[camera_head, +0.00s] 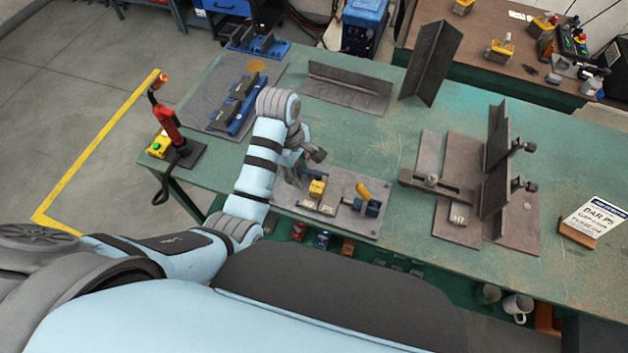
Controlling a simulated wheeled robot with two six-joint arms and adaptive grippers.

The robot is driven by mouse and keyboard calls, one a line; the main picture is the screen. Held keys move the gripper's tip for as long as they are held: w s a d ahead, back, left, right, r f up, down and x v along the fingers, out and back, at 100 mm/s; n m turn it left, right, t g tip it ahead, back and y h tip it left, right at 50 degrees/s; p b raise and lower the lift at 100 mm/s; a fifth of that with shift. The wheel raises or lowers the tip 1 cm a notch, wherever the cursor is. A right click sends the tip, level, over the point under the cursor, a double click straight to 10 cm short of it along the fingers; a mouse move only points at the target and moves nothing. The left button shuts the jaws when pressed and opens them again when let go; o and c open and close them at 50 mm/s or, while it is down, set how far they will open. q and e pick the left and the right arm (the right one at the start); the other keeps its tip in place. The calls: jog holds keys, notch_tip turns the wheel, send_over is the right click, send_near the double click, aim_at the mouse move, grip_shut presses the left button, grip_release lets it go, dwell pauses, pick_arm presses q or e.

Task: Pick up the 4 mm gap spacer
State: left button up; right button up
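A grey plate (335,216) lies on the front of the green table. On it stand a yellow-topped piece (317,188) with pale labels in front of it, and a blue-and-dark piece (372,207) with a yellow handle (363,190). The labels are too small to read, so I cannot tell which piece is the 4 mm gap spacer. My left gripper (294,177) is over the left part of this plate, just left of the yellow-topped piece. My arm partly hides it, and its fingers are too small to judge. My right gripper is not in view.
Right of the plate stands a dark steel assembly (495,165) with clamps on base plates. Angle pieces (345,92) stand at the back. A blue fixture (235,105) sits on a mat at the back left. A sign (594,217) stands at right.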

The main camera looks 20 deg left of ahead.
aim_at(317, 186)
pick_arm(q)
notch_tip(317, 186, up, 3)
jog(key=w+d+n, duration=0.2)
jog(key=f+b, duration=0.1)
jog(key=f, duration=0.3)
jog(key=d+f+b, duration=0.1)
jog(key=f, duration=0.4)
jog(key=d+f+b, duration=0.1)
jog(key=f, duration=0.4)
jog(key=shift+w+d, duration=0.15)
jog(key=shift+c, duration=0.2)
grip_shut()
jog(key=shift+r, duration=0.15)
